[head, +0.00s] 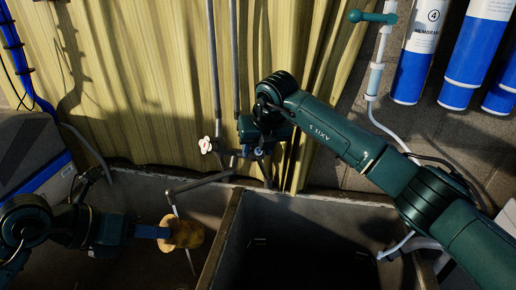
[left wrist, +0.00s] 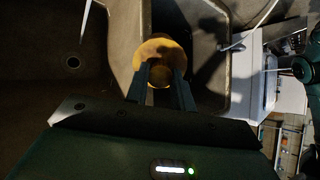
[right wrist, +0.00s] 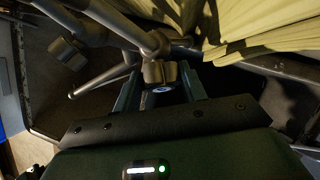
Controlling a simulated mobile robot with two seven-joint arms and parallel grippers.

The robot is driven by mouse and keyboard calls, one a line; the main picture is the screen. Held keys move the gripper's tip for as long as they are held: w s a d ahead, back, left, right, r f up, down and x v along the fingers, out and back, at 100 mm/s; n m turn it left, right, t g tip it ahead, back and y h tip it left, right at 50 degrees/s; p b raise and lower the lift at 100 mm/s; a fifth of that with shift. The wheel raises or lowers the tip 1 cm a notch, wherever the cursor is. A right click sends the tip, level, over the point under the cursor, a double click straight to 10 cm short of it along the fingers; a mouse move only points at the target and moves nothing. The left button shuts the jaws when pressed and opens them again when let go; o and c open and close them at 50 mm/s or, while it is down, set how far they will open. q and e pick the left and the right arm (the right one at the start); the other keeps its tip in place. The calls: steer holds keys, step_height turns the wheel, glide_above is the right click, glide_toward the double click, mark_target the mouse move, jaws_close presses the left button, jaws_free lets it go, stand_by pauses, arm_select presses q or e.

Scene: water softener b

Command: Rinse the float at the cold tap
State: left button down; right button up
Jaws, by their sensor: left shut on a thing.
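The yellow-orange float (head: 182,235) is over the left basin, and my left gripper (head: 163,233) is shut on it. In the left wrist view the float (left wrist: 160,55) sits between the fingertips. The tap's spout (head: 200,182) reaches over the left basin. A thin pale line like a water stream (head: 190,262) drops from it. In the head view it crosses the float; in the left wrist view it shows left of the float. My right gripper (right wrist: 159,88) is open, its fingers on either side of the blue-marked cold knob (right wrist: 160,74), which also shows in the head view (head: 258,152).
The other tap knob (head: 206,145) has a white and red face. A divider (head: 222,240) separates the left basin from the empty right basin (head: 290,255). A yellow curtain (head: 140,80) hangs behind. Blue-and-white cylinders (head: 475,45) and a pale tube (head: 376,80) are on the right wall.

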steer(key=o, duration=0.4)
steer(key=shift+r, duration=0.1)
arm_select(q)
step_height(320, 180, down, 2)
steer(key=shift+f+b, duration=0.1)
steer(key=shift+b, duration=1)
arm_select(e)
steer(key=v, duration=1.2)
